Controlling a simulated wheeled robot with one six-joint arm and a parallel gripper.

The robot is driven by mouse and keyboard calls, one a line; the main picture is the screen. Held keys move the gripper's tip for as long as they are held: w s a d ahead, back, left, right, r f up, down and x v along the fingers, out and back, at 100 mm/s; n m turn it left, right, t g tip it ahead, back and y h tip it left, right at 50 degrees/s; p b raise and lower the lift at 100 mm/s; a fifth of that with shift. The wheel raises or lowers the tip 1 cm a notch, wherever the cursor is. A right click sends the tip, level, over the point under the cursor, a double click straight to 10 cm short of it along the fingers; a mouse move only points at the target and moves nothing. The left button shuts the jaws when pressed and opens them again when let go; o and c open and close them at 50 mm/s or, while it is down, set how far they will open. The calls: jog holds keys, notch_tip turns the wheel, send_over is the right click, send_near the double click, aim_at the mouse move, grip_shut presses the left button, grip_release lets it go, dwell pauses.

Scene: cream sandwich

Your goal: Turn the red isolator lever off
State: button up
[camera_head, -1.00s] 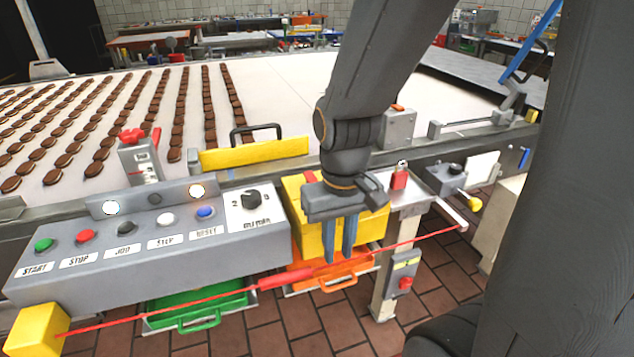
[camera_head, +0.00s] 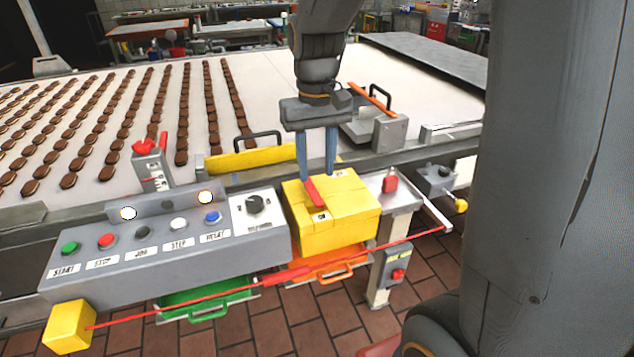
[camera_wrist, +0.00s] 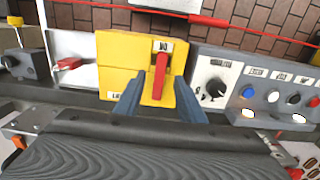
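The red isolator lever (camera_head: 315,193) is on the yellow box (camera_head: 345,235) beside the control panel. In the wrist view the lever (camera_wrist: 160,76) points toward a small white label, apparently ON, at its far end. A second small label shows at the box's lower left in that view. My gripper (camera_head: 316,176) is open, with its two blue-grey fingers apart, just above the box top. In the wrist view the fingers (camera_wrist: 158,100) are on either side of the lever's near end. I cannot tell whether either finger touches it.
The grey panel (camera_head: 170,258) with buttons and a rotary knob (camera_head: 254,204) stands just left of the box. A red padlock-like piece (camera_head: 390,181) is to its right. A red pull cord (camera_head: 200,303) runs in front. Behind is the conveyor (camera_head: 270,90) with rows of biscuits.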

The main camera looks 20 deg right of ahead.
aim_at(316, 196)
notch_tip(316, 196, down, 6)
jog(key=shift+a+r+p, duration=0.1)
jog(key=shift+p, duration=0.3)
grip_shut()
